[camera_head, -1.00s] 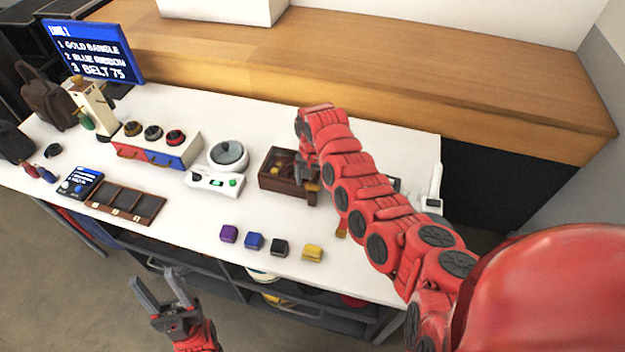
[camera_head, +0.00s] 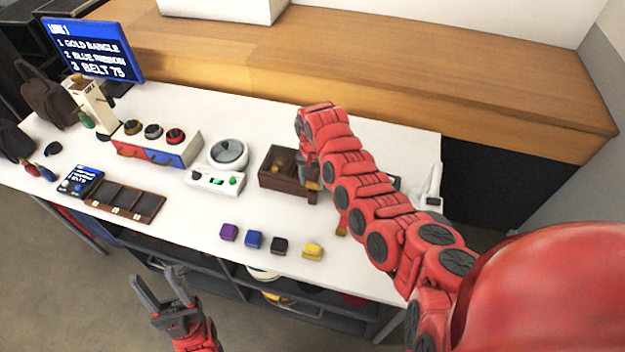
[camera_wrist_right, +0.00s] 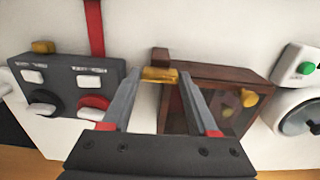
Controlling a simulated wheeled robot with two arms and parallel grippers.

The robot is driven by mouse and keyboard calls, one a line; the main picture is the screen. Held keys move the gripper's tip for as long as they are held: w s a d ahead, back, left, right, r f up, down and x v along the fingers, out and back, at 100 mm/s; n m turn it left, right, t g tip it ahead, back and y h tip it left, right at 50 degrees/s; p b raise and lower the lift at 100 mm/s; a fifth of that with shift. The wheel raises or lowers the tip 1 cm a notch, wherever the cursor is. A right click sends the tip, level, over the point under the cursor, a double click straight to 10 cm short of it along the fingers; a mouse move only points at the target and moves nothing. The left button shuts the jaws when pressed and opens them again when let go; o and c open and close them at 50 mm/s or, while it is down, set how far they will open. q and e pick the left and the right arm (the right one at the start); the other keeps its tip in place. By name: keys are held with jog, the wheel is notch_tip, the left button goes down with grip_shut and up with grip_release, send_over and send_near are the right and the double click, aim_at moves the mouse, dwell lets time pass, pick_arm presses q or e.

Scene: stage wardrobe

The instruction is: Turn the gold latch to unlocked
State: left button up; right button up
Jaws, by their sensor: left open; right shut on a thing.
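The gold latch (camera_wrist_right: 160,74) is a small gold bar at the edge of a dark brown wooden box (camera_wrist_right: 218,75). My right gripper (camera_wrist_right: 159,80) is shut on it, one fingertip at each end in the right wrist view. In the head view, the latch (camera_head: 313,185) shows at the box's right front, below my right gripper (camera_head: 309,177), and the arm partly hides the box (camera_head: 280,183). Whether the latch stands at locked or unlocked cannot be read. My left gripper (camera_head: 154,275) is open and empty, in front of the table.
A dark grey panel (camera_wrist_right: 75,78) with white switches and black and red knobs stands beside the box. A white scale-like device (camera_head: 214,182) is left of the box. Purple, blue, black and yellow blocks (camera_head: 253,240) lie along the front.

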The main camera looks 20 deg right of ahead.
jog(key=shift+n, duration=0.3)
jog(key=n, duration=0.3)
jog(key=shift+n, duration=0.4)
jog(key=n, duration=0.4)
jog(key=shift+n, duration=0.3)
jog(key=n, duration=0.4)
jog(key=shift+r+p, duration=0.1)
jog(key=shift+p, duration=0.2)
jog(key=n+p, duration=0.1)
jog(key=n, duration=0.3)
jog(key=shift+n, duration=0.3)
jog(key=o, duration=1.4)
